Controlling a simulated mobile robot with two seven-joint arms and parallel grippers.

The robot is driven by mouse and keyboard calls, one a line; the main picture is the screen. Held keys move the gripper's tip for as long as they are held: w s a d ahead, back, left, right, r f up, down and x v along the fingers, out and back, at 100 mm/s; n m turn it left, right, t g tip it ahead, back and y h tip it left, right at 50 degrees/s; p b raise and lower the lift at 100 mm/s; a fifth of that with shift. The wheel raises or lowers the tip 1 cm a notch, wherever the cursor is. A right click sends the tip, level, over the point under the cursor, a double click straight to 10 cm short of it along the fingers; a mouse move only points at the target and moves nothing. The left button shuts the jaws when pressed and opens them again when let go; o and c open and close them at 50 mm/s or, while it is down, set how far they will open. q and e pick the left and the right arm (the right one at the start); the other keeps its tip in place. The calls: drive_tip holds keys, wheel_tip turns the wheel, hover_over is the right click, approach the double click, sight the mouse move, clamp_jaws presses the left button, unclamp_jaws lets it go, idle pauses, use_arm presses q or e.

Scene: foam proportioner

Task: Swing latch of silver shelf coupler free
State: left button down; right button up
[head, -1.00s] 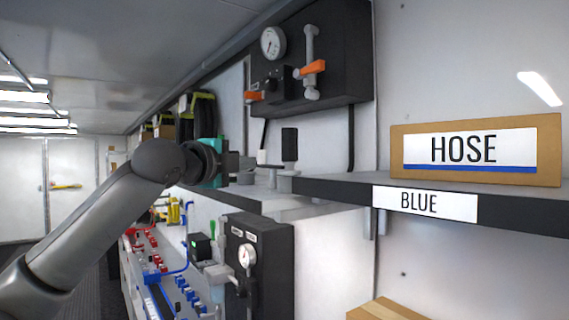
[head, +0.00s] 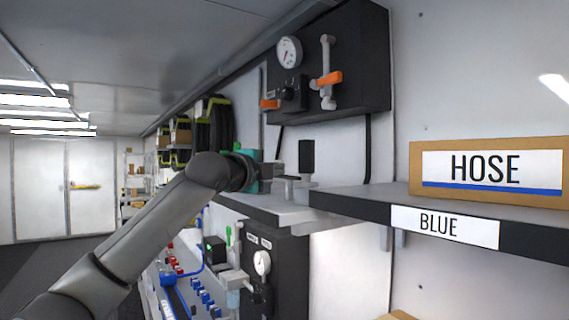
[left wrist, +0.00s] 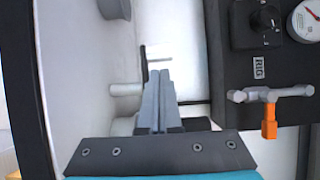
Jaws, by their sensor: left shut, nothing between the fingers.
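The silver coupler (head: 299,190) sits on the grey shelf, right beside my left gripper (head: 284,180) in the head view. A black upright cylinder (head: 306,157) stands next to it; I cannot tell whether they are joined. In the left wrist view, my left gripper (left wrist: 158,75) has its two grey fingers together with nothing between them. A pale grey stub (left wrist: 125,89) shows left of the fingers, and a thin silver bar (left wrist: 157,55) lies beyond the tips. Contact cannot be told, and the gripper hides part of the coupler. My right gripper is not in view.
A black wall panel (head: 365,75) with a gauge (head: 289,51) and orange-handled valves (head: 328,79) hangs above the shelf. A box labelled HOSE (head: 486,168) stands on the shelf at right. A lower black panel (head: 285,262) and blue fittings are below.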

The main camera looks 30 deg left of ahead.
use_arm(q)
drive_tip(key=shift+w+r+p, duration=0.15)
drive_tip(key=shift+w+p, duration=0.25)
drive_tip(key=shift+w, duration=1.5)
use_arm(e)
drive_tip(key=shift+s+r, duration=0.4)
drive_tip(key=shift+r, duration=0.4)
